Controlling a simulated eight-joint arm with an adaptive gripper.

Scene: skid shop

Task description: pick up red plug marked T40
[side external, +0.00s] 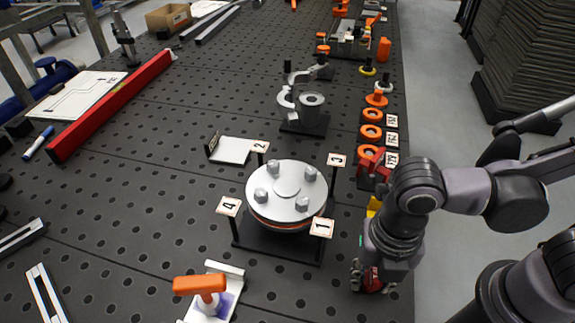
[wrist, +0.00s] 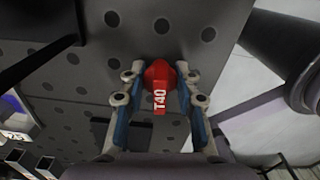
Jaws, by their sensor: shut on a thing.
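The red plug (wrist: 159,88) shows in the wrist view with white T40 lettering facing the camera. My gripper (wrist: 161,82) has one finger on each side of it, shut on its body. In the side external view my gripper (side external: 371,279) points down near the right edge of the table, and part of the red plug (side external: 374,282) shows between the fingers. The fingers hide the rest of the plug there. I cannot tell whether its underside touches the table.
A round metal plate (side external: 287,191) with several knobs and numbered tags stands left of my gripper. Orange rings (side external: 371,132) line the table's right edge behind it.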

